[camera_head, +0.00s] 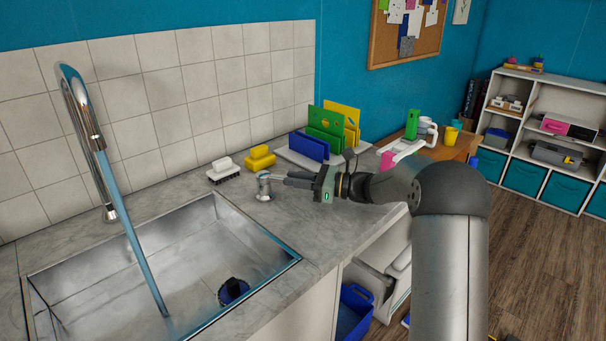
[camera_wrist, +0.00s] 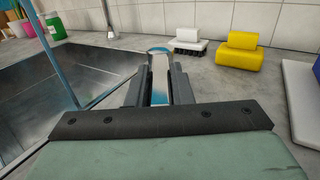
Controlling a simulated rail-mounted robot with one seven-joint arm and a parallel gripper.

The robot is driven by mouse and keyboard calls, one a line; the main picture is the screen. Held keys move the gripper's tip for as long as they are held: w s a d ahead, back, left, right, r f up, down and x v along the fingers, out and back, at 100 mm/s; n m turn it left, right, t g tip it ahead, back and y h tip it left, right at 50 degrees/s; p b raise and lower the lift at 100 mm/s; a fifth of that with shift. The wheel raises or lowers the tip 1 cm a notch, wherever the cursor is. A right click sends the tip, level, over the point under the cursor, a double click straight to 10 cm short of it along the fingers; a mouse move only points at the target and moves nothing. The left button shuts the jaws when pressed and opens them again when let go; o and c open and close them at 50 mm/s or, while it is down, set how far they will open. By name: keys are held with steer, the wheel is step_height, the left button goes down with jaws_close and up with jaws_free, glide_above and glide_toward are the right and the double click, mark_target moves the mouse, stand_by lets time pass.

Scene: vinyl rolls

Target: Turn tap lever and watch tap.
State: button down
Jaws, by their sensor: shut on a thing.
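The tap lever (camera_head: 264,187) is a small chrome fitting on the counter to the right of the sink. My gripper (camera_head: 284,179) reaches it from the right, with its fingers shut on the lever's arm. In the wrist view, the flat lever arm (camera_wrist: 159,78) lies between the two dark fingers (camera_wrist: 158,88). The chrome tap (camera_head: 91,118) has a tall curved spout over the left part of the sink. A thin bluish stream (camera_head: 133,240) runs from its mouth down into the basin; it also shows in the wrist view (camera_wrist: 46,42).
The steel sink (camera_head: 285,262) holds a dark round item (camera_head: 233,291). A white brush (camera_head: 224,170) and a yellow block (camera_head: 260,158) stand behind the lever. A rack with blue, green and yellow boards (camera_head: 325,135) is farther right. Counter in front of the lever is clear.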

steer(key=shift+w, duration=0.1)
stand_by(0.3)
steer(key=c, duration=1.3)
jaws_free()
steer(key=v, duration=1.7)
steer(key=shift+d, duration=0.25)
